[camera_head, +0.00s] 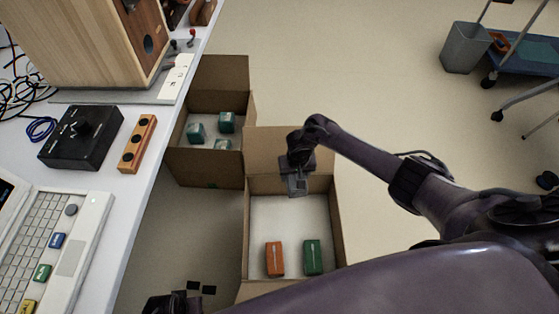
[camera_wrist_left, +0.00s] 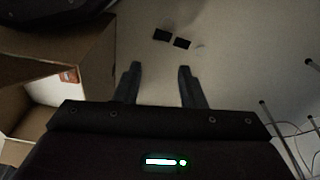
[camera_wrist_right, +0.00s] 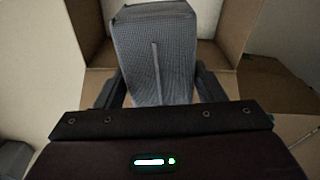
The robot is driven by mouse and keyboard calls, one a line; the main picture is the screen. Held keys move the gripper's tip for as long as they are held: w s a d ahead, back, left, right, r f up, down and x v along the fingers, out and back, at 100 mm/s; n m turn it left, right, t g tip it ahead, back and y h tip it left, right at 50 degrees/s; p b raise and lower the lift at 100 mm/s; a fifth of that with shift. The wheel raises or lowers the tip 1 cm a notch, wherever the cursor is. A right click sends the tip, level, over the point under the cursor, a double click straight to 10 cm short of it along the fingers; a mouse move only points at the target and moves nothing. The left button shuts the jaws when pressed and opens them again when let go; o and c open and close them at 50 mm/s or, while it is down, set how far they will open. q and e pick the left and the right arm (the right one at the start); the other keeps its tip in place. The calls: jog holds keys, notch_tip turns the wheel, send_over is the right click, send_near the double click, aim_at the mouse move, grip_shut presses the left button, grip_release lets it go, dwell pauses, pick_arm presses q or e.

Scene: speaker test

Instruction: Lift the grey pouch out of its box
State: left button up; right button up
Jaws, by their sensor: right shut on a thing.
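The grey pouch (camera_head: 298,186) is a ribbed grey block with a seam down its face. My right gripper (camera_head: 300,165) is shut on it. In the right wrist view the pouch (camera_wrist_right: 155,55) stands between the two fingers. In the head view it is at the far end of the near cardboard box (camera_head: 338,225), in front of the back wall and flap. How high it is above the box floor is hard to tell. My left gripper (camera_wrist_left: 158,85) is open and empty above the floor, beside a box.
An orange pouch (camera_head: 275,258) and a green pouch (camera_head: 313,256) lie at the near end of the same box. A second box (camera_head: 205,168) behind holds several teal blocks. The table (camera_head: 125,215) runs along the left. Open floor lies right.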

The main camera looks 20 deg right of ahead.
jog(key=shift+d+r, duration=0.15)
jog(key=shift+r, duration=0.2)
notch_tip(320, 180, up, 4)
jog(key=p, duration=0.3)
jog(key=shift+s+r, duration=0.1)
jog(key=shift+r, duration=0.15)
notch_tip(320, 180, up, 3)
jog(key=shift+p, duration=0.9)
pick_arm(q)
jog(key=s+a+f, duration=0.3)
jog(key=s+f, duration=0.5)
jog(key=shift+s+a+f, duration=0.15)
jog(key=shift+s+f, duration=0.05)
jog(key=shift+f, duration=0.05)
pick_arm(e)
jog(key=shift+r, duration=0.6)
